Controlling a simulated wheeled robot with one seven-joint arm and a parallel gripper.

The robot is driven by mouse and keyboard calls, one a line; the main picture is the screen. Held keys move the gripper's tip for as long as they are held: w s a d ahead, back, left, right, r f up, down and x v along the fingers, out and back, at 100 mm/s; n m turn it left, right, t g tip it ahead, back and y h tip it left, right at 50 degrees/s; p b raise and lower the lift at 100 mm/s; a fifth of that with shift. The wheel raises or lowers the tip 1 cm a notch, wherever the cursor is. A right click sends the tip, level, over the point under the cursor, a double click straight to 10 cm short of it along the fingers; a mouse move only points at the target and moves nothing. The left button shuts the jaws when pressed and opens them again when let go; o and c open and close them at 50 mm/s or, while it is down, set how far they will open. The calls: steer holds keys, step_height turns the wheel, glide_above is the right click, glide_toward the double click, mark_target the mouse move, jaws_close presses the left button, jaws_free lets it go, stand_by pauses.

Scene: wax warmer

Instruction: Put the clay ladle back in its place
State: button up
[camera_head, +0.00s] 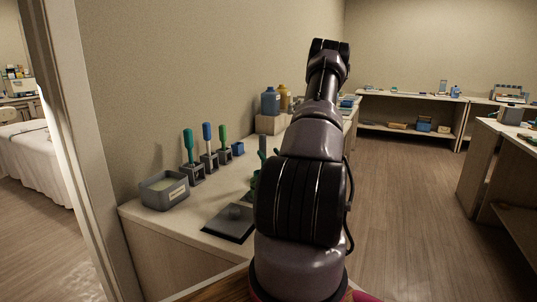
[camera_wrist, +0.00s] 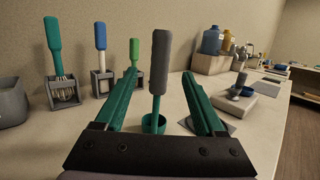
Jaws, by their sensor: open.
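A ladle-like tool with a dark grey handle (camera_wrist: 160,62) stands nearly upright between the fingers of my gripper (camera_wrist: 159,76) in the wrist view. The fingers are open, with a gap on each side of the handle. The tool's thin shaft runs down to a small teal cup (camera_wrist: 153,125); I cannot tell whether this is its bowl or a separate cup. In the head view the grey handle top (camera_head: 262,144) shows left of my arm, which hides most of my gripper.
Teal-handled (camera_head: 188,145), blue-handled (camera_head: 207,140) and green-handled (camera_head: 223,138) tools stand in dark holders along the wall. A grey tub (camera_head: 164,191) and a dark square plate with a knob (camera_head: 230,223) occupy the near counter. Blue (camera_head: 271,101) and amber (camera_head: 284,98) bottles stand farther back.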

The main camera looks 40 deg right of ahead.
steer(key=shift+v, duration=1.55)
steer(key=v, duration=1)
steer(key=shift+s+f, duration=0.15)
steer(key=shift+s, duration=0.2)
steer(key=shift+a, duration=0.1)
